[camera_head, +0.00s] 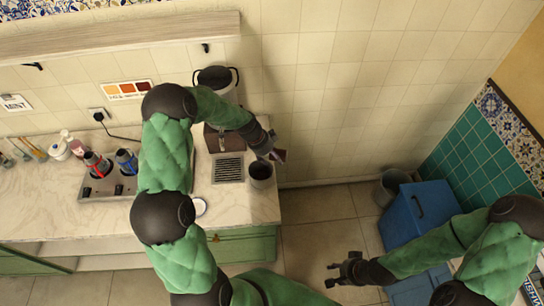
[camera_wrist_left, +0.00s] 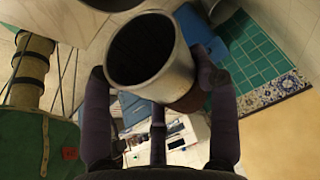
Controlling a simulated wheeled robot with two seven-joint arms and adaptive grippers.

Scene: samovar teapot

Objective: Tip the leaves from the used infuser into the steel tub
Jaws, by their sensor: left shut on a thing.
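The used infuser (camera_wrist_left: 178,85) is a steel cylinder with a dark inside. My left gripper (camera_head: 274,152) is shut on it, and it lies between the fingers in the left wrist view. Its mouth is tilted towards that camera and downward; I cannot tell whether leaves are inside. In the head view the gripper hides most of it. The steel tub (camera_head: 261,180) stands on the counter near its right edge, just below the gripper, with a dark inside. A steel rim at the top of the wrist view looks like the tub. My right gripper (camera_head: 343,270) is open and empty over the floor.
The samovar (camera_head: 216,82) stands behind my left arm, near the drip grate (camera_head: 228,170). A round white item (camera_head: 200,206) lies on the counter (camera_head: 238,205). A grey bin (camera_head: 388,190) and blue chest (camera_head: 415,215) stand at right.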

